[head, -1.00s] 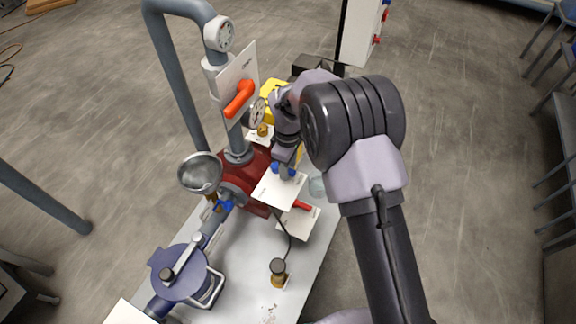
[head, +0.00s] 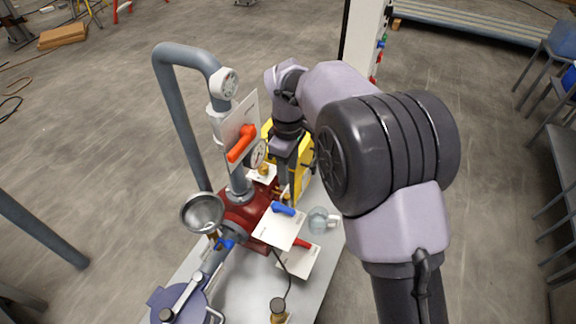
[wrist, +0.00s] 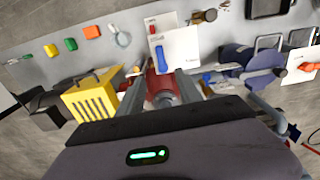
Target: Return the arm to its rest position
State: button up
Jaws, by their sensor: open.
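My arm reaches from the lower right of the head view over the bench, bent at a large dark elbow joint. My gripper (head: 284,184) points down above the red pump body (head: 248,218), partly hidden by its own wrist. In the wrist view my gripper (wrist: 162,82) shows two grey fingers spread apart, with nothing held between them. The blue-handled valve (head: 283,209) with a white card (head: 278,229) is just below the gripper, and the fingers look clear of it. The blue handle also shows in the wrist view (wrist: 160,56).
A tall grey pipe with an orange lever (head: 241,144) and gauges stands left of the arm. A metal funnel (head: 203,213), a yellow unit (head: 301,172) and a glass jug (head: 321,222) are close by.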

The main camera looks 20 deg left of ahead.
dwell(0.3)
jog(key=s+d+r+m+t+y+b, duration=0.1)
jog(key=s+d+r+m+b, duration=0.1)
jog(key=d+m+b, duration=0.35)
jog(key=s+d+r+m+t+y+b, duration=0.1)
jog(key=d+r+m+b, duration=0.15)
jog(key=d, duration=0.65)
jog(key=s+d+f+m+t+b, duration=0.2)
jog(key=s+d+f+m+b, duration=0.2)
jog(key=s, duration=0.5)
jog(key=s+d+f+m+t+b, duration=0.1)
jog(key=s+d+f+m+b, duration=0.3)
jog(key=s+d+m, duration=0.5)
jog(key=s+d+b, duration=0.1)
jog(key=b, duration=0.1)
jog(key=shift+d+m+t+b, duration=0.2)
jog(key=shift+m+t+b, duration=0.1)
jog(key=shift+t+b, duration=0.1)
